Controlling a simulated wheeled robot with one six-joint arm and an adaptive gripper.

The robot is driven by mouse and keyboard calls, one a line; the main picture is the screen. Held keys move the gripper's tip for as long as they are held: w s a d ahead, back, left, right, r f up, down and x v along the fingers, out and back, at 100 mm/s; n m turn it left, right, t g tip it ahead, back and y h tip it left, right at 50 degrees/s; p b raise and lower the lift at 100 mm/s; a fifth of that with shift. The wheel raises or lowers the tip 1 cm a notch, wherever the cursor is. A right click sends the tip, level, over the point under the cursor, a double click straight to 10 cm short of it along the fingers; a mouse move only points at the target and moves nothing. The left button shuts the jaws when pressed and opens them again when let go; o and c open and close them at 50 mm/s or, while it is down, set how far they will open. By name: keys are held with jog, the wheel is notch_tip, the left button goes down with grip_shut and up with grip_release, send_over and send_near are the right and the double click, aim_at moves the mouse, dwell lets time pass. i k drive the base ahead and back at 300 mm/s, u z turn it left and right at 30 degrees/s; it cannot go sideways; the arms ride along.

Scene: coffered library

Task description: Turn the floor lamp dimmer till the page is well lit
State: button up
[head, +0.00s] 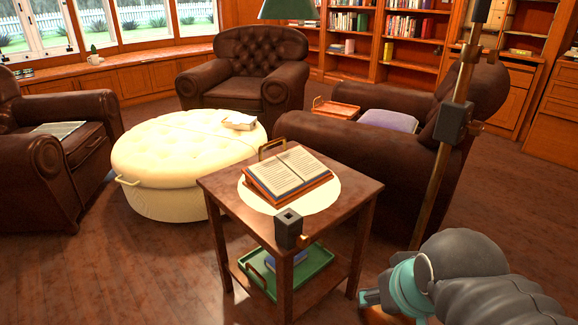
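An open book (289,171) with two pale, readable-looking pages rests tilted on a small wooden stand on the side table (225,187). A brass lamp pole (441,180) stands at the right and carries a dark box (454,122) with a brass knob (473,130). A second dark box (288,228) with a small brass knob (304,239) sits at the table's near corner. A green lampshade (287,9) is cut off at the top. My gripper (371,298) is low at the right, right of the table and apart from both boxes; its fingers are mostly hidden.
A pale round patch (328,196) surrounds the book; I cannot tell mat from light. A green tray (317,262) lies on the lower shelf. A cream ottoman (165,165) and leather armchairs (243,62) stand behind. Wooden floor (120,270) is clear at front left.

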aim_at(476, 128)
jog(key=u, duration=0.05)
jog(key=k, duration=1.05)
jog(key=z, duration=1)
jog(key=i, duration=0.95)
